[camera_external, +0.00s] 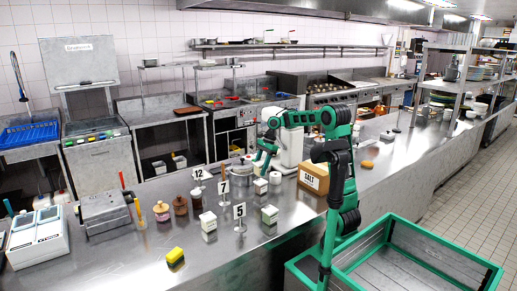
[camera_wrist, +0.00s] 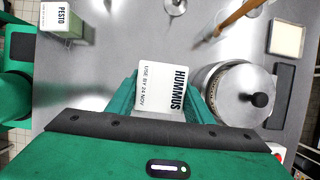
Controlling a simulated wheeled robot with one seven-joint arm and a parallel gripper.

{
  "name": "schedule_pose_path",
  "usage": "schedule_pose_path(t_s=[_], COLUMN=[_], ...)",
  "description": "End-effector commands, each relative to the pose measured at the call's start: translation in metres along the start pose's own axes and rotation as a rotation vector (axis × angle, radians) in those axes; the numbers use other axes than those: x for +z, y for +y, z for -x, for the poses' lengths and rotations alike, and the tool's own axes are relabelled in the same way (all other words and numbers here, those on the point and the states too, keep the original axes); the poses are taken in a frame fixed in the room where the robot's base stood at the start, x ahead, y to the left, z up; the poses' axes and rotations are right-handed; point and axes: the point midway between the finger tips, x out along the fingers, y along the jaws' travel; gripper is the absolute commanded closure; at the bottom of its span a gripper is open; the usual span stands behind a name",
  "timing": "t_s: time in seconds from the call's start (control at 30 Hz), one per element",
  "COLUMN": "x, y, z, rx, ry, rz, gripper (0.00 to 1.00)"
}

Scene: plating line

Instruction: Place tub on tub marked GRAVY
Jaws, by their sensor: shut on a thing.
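In the wrist view a white tub marked HUMMUS (camera_wrist: 160,88) sits between the two green fingers of my gripper (camera_wrist: 162,98), which is shut on it. A tub marked PESTO (camera_wrist: 63,18) is at the upper left of the wrist view. A pale-topped tub (camera_wrist: 287,39) is at the upper right, with no readable name. I cannot read GRAVY on any tub.
A lidded metal pot (camera_wrist: 232,90) is close to my gripper's right in the wrist view. A cardboard box (camera_external: 313,180) is to the right.

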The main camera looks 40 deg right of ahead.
Motion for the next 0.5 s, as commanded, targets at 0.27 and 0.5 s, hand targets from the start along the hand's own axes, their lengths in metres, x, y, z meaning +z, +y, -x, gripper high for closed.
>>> schedule_pose_path(t_s=[0.27, 0.5], x=[-0.013, -0.022], y=[-0.003, -0.004], z=[-0.018, -0.038], rx=[0.002, 0.000], ry=[0.000, 0.001], rz=[-0.001, 0.001], gripper=[0.81, 0.81])
